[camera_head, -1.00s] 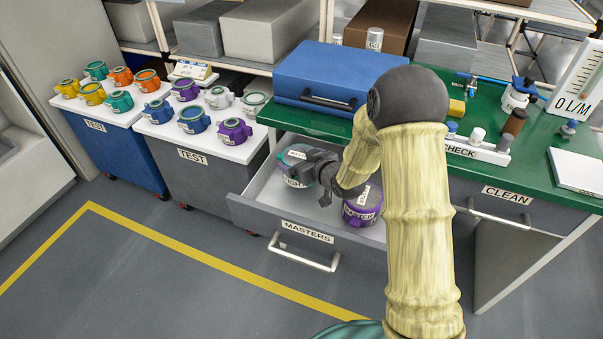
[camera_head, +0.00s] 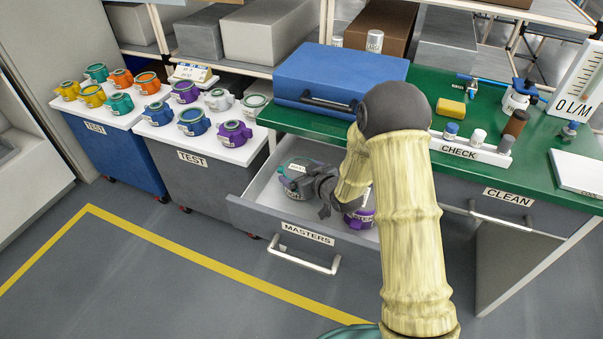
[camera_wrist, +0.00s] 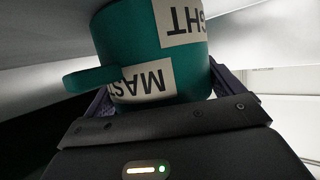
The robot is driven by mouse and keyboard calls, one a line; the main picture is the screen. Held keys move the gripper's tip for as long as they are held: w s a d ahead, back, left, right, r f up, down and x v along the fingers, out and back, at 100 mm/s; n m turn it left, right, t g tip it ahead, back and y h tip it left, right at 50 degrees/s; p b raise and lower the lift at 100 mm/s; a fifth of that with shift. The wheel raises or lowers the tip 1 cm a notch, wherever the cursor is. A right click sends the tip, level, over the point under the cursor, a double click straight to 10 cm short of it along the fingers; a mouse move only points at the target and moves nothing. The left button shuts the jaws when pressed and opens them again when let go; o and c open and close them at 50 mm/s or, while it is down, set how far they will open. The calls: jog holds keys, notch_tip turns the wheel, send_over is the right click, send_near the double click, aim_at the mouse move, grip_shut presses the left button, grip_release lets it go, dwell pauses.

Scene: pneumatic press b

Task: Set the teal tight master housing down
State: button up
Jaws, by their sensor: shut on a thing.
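The teal tight master housing (camera_head: 297,186) is in the left part of the open drawer in the head view, low over or on its floor; I cannot tell whether it touches. In the wrist view the teal housing (camera_wrist: 150,50) fills the upper middle, with labels reading upside down. My gripper (camera_head: 312,188) reaches in from the right and is shut on the housing; in the wrist view its dark fingers (camera_wrist: 158,98) stand on both sides of the housing. The drawer (camera_head: 255,205), labelled MASTERS, is pulled out. A purple housing (camera_head: 362,219) stands in it to the right, partly hidden by my arm.
The green bench (camera_head: 430,185) overhangs the drawer's back, with a blue case (camera_head: 335,80) on it. Left of the drawer stand TEST carts (camera_head: 205,165) with several coloured housings. The floor in front is clear.

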jog(key=shift+f, duration=0.1)
jog(key=o, duration=1.1)
jog(key=shift+s+d+r, duration=0.1)
jog(key=shift+r, duration=0.1)
jog(key=v, duration=0.7)
jog(key=shift+s, duration=0.1)
